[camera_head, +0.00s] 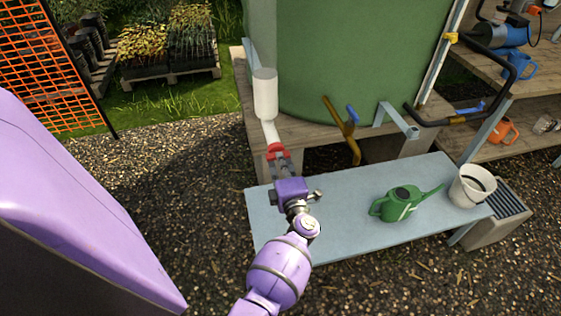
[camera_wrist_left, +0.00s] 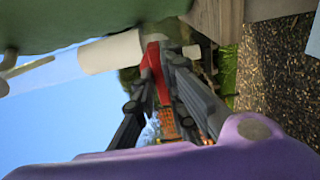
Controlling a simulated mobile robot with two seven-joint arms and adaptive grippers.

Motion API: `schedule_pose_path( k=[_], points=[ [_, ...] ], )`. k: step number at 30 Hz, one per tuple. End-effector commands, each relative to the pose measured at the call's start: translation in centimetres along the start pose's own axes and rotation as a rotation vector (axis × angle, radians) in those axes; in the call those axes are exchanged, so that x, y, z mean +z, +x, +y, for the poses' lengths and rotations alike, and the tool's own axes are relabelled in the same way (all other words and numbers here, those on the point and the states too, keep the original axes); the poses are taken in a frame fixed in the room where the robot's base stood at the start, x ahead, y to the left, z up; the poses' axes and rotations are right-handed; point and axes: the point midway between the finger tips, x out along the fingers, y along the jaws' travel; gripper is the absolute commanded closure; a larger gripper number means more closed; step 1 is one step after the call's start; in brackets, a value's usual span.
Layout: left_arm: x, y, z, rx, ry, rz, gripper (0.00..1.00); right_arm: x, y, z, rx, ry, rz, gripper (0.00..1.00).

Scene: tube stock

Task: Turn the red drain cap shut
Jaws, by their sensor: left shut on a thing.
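The red drain cap (camera_head: 278,150) sits at the lower end of a white pipe (camera_head: 270,132) that comes down from a wider white cylinder (camera_head: 265,95). My left gripper (camera_head: 279,157) is at the cap, with its fingers closed on it. In the left wrist view the red cap (camera_wrist_left: 154,62) shows between the dark fingertips of the gripper (camera_wrist_left: 160,66), beside the white pipe. Whether the cap is fully turned cannot be told. My right gripper is in neither view.
A green tank (camera_head: 350,60) stands on a wooden platform behind the pipe. A blue-grey bench (camera_head: 340,205) lies just right of my left gripper, holding a green watering can (camera_head: 400,204) and a white bucket (camera_head: 470,187). Orange mesh (camera_head: 45,65) stands at far left. Gravel (camera_head: 180,180) is open.

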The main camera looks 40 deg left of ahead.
Motion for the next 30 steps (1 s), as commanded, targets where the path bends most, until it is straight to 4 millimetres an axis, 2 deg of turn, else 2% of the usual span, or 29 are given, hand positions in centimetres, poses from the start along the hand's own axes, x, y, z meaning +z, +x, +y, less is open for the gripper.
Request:
schedule_pose_path(
  k=[3, 4, 8, 16, 20, 23, 30],
  points=[
    [0.0, 0.0, 0.0, 0.000, 0.003, -0.001, 1.00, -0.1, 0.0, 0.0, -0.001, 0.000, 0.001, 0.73],
    [0.0, 0.0, 0.0, 0.001, 0.003, -0.001, 0.85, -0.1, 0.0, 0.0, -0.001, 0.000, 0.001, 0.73],
    [0.0, 0.0, 0.0, 0.000, 0.002, -0.001, 0.70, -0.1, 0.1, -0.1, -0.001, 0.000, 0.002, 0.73],
    [0.0, 0.0, 0.0, 0.000, 0.001, 0.000, 0.70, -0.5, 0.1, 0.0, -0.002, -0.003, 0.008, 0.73],
    [0.0, -0.9, -0.1, -0.002, 0.000, 0.000, 0.70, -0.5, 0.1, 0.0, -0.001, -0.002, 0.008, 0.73],
    [0.0, -2.4, -0.1, -0.003, 0.000, 0.000, 0.70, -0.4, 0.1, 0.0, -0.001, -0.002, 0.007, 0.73],
    [0.0, -7.6, -0.1, -0.003, 0.001, 0.000, 0.70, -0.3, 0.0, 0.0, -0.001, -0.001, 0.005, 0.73]
  ],
)
